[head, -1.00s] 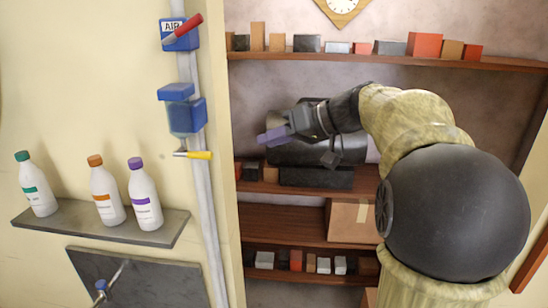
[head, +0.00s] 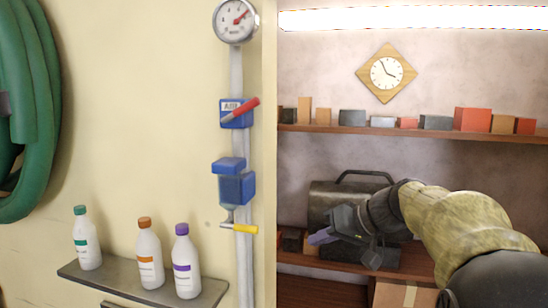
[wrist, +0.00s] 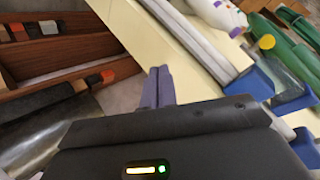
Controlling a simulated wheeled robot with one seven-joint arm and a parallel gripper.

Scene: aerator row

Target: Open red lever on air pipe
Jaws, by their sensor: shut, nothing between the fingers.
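The red lever (head: 245,107) sits on a blue valve block (head: 236,121) marked AIR on the grey vertical air pipe (head: 236,72). The lever slants up to the right across the block. My gripper (head: 318,238) is right of the pipe and lower than the lever, in front of the shelves, touching nothing that I can see. In the wrist view its purple-grey fingers (wrist: 158,85) are together and empty. The red lever cannot be made out in the wrist view.
Below the AIR block are a blue filter unit (head: 232,185) and a yellow-handled valve (head: 243,228). A pressure gauge (head: 236,20) tops the pipe. A shelf (head: 150,287) holds three bottles at lower left; a green hose (head: 30,110) hangs far left. Space before the lever looks clear.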

